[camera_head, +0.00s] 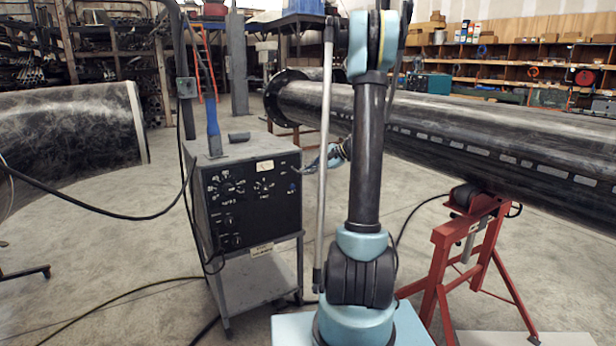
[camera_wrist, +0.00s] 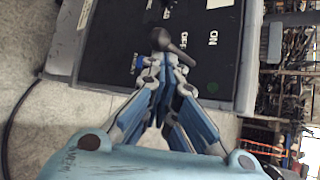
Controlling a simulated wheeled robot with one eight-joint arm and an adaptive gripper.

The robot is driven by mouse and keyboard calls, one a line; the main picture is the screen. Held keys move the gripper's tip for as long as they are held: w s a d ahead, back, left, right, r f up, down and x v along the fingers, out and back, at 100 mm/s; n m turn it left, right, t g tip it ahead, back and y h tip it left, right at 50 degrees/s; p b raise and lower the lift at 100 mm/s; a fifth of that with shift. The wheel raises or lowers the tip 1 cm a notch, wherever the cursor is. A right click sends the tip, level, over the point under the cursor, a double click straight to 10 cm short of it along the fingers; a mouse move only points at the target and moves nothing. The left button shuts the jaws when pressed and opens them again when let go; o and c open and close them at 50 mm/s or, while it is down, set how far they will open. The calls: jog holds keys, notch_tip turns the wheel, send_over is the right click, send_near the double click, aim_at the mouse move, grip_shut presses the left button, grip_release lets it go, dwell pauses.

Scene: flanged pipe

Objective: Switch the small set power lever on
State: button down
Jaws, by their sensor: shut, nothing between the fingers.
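The power set is a grey box (camera_head: 233,152) on a wheeled stand, with a black control panel (camera_head: 250,215) facing me. In the wrist view its panel (camera_wrist: 105,45) appears turned sideways, with white ON and OFF labels (camera_wrist: 213,38). A dark lever (camera_wrist: 172,46) with a rounded end slants across the panel below these labels, just beyond my fingertips. My gripper (camera_wrist: 160,63) is shut and empty, very close to the lever; I cannot tell whether it touches. In the head view my gripper (camera_head: 312,166) is at the panel's upper right edge, and the lever is too small to make out.
A long dark flanged pipe (camera_head: 440,130) rests on a red stand (camera_head: 468,240) at the right. Another pipe section (camera_head: 75,130) lies at the left. Black cables (camera_head: 110,213) hang and run across the floor near the box.

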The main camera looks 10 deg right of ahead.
notch_tip(320, 180, up, 2)
jog(key=shift+w+r+m+g+h, duration=0.15)
jog(key=shift+m+g+h, duration=0.45)
jog(key=shift+g, duration=0.5)
jog(key=shift+a+r, duration=0.1)
jog(key=shift+r, duration=0.75)
jog(key=shift+r, duration=0.1)
jog(key=w+v, duration=0.1)
jog(key=v, duration=0.8)
jog(key=shift+d+r, duration=0.3)
jog(key=shift+r, duration=0.05)
jog(key=shift+s+a+f, duration=0.1)
